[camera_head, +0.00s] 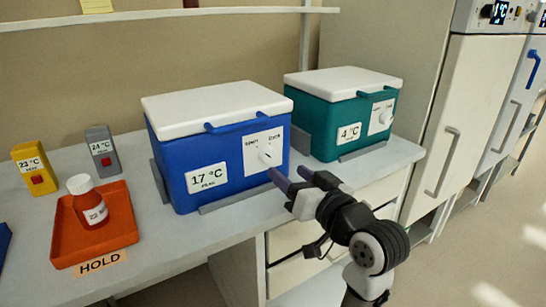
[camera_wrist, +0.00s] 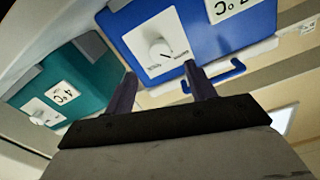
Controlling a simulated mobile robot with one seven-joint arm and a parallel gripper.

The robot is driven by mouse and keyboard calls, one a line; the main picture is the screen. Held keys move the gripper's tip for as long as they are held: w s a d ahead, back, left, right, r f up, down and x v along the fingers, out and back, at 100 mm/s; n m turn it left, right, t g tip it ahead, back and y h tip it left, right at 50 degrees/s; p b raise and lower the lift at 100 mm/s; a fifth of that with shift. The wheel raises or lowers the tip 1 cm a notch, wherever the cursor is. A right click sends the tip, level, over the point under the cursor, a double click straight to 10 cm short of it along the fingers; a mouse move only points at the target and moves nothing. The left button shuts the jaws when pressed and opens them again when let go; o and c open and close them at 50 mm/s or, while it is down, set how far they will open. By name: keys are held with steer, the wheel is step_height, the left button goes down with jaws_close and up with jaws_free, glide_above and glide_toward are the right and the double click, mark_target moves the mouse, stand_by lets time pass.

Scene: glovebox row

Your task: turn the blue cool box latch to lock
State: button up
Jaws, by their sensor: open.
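The blue cool box (camera_head: 215,150) stands on the bench with its white lid shut and a "17 °C" label on its front. Its latch (camera_head: 267,155) is a round white knob on a white plate marked "open" at left and "lock" at right. I cannot tell surely which mark the knob points to. My gripper (camera_head: 286,174) is open and empty, just in front of the box's right front. In the wrist view the picture is upside down; the latch knob (camera_wrist: 160,50) shows beyond and between the open fingertips (camera_wrist: 160,76), apart from them.
A teal cool box (camera_head: 335,115) with a similar knob stands to the right. An orange tray (camera_head: 125,230) holding a bottle (camera_head: 88,203) is at left, near yellow (camera_head: 35,168) and grey (camera_head: 102,150) devices. White cabinets (camera_head: 465,120) stand at right. A blue handle (camera_head: 240,124) juts above the latch.

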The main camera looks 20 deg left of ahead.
mark_target(271, 157)
steer(key=x, duration=0.8)
steer(key=shift+p, duration=0.3)
steer(key=shift+c, duration=0.2)
steer(key=c, duration=0.9)
